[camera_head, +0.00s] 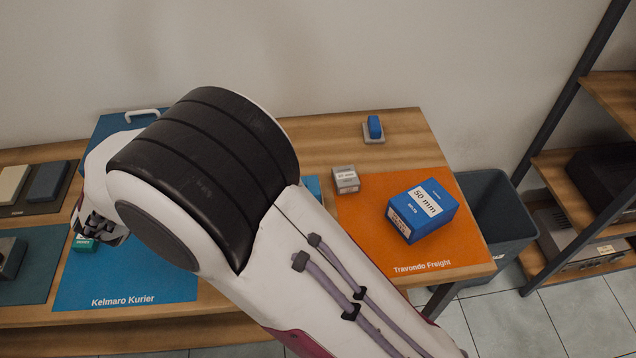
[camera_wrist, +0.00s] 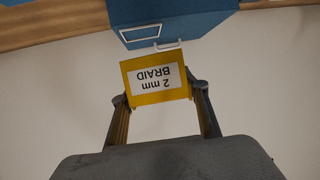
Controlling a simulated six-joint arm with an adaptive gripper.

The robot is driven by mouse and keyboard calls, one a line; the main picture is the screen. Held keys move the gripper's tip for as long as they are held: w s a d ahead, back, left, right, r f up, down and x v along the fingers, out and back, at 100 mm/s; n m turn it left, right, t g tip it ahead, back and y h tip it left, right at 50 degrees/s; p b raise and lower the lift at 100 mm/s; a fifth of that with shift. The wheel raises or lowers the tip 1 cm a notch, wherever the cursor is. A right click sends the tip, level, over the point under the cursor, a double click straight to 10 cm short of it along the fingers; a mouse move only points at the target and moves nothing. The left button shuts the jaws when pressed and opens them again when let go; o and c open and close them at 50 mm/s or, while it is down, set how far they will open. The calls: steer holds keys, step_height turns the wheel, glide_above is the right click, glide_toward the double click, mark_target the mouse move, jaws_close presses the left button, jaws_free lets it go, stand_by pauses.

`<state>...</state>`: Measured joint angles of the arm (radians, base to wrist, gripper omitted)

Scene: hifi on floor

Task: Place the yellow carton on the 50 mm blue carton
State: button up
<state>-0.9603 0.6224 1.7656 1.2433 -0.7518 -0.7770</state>
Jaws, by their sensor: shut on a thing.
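The yellow carton (camera_wrist: 158,97), labelled "2 mm BRAID", is between the two fingers of my gripper (camera_wrist: 160,92) in the wrist view, and the gripper is shut on it. Its label reads upside down there. In the head view my gripper (camera_head: 102,228) is at the left, above the blue mat, partly hidden by my arm; I cannot make out the yellow carton there. The blue carton (camera_head: 430,222), labelled "50 mm", lies on the orange mat (camera_head: 375,245) at the right, well away from my gripper, with its top clear.
A small grey carton (camera_head: 345,180) stands by the orange mat's back-left corner. A teal carton (camera_head: 84,244) is on the blue mat (camera_head: 150,290) below my gripper. A blue case with a pale handle (camera_head: 110,127) is behind. A bin (camera_head: 497,215) stands right of the table.

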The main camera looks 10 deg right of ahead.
step_height(320, 180, up, 3)
steer(key=shift+r, duration=0.1)
steer(key=w+d+m+g+h, duration=0.1)
steer(key=w+d+m+h, duration=0.15)
steer(key=d, duration=0.85)
steer(key=w+d+m+g+h, duration=0.15)
steer(key=d+m+h, duration=0.25)
steer(key=d, duration=0.7)
steer(key=w+d+m+h, duration=0.2)
steer(key=d+m+h, duration=0.15)
steer(key=d, duration=0.75)
steer(key=m+g+h, duration=0.6)
steer(key=m+g, duration=0.4)
steer(key=g, duration=0.1)
glide_above(425, 201)
steer(key=shift+f, duration=2.75)
steer(key=shift+f, duration=0.1)
steer(key=shift+f, duration=3)
